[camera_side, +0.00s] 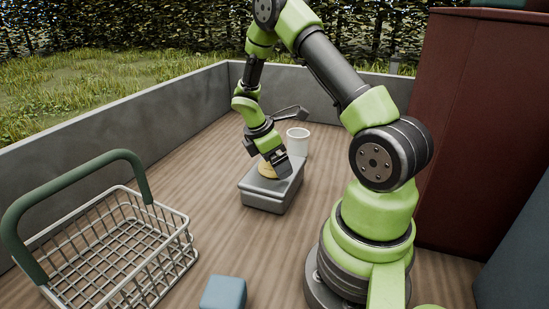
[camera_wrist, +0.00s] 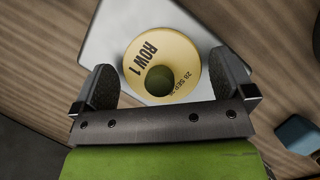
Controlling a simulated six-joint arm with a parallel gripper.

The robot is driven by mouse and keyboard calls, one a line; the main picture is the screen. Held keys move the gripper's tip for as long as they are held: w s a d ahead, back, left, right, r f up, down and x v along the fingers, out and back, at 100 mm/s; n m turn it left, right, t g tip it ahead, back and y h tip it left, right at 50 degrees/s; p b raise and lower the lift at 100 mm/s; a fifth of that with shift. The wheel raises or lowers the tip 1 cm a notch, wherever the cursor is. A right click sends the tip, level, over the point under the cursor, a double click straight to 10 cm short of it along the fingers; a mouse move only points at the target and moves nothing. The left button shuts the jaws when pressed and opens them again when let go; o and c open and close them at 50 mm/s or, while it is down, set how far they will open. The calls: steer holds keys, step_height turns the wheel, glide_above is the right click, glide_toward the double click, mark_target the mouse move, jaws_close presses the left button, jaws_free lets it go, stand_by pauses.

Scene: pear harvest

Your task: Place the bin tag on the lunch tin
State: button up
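The bin tag (camera_wrist: 140,72) is a round, pale yellow disc with "ROW 1" printed on it and a dark olive round spot at its middle. It appears to lie flat on the lunch tin (camera_wrist: 104,38), a grey metal box. In the side view the tag (camera_side: 267,171) shows as a yellow patch on top of the tin (camera_side: 264,199), partly hidden by my gripper (camera_side: 272,163). In the wrist view the fingers of my gripper (camera_wrist: 163,78) are wide apart, one on each side of the tag, with small gaps to it.
A white cup (camera_side: 298,140) stands just behind the tin. A wire basket (camera_side: 188,238) with a green handle is at the front left. A blue block (camera_side: 223,292) lies at the front. Grey low walls (camera_side: 115,108) edge the wooden floor. A dark red cabinet (camera_side: 475,120) is at right.

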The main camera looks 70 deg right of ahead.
steer(key=v, duration=1.2)
steer(key=s+a+r+m+t+y, duration=0.1)
steer(key=s+a+r+m+t, duration=0.15)
steer(key=a+r, duration=0.3)
steer(key=s+a+r+m+t+y, duration=0.1)
steer(key=a+r+m+t, duration=0.25)
steer(key=a, duration=0.25)
steer(key=s+a+r+m+t+y, duration=0.3)
steer(key=s+a+m+t, duration=0.1)
steer(key=s+a+m, duration=0.3)
steer(key=shift+s+a+r, duration=0.35)
steer(key=shift+s+a, duration=0.3)
steer(key=shift+s, duration=0.1)
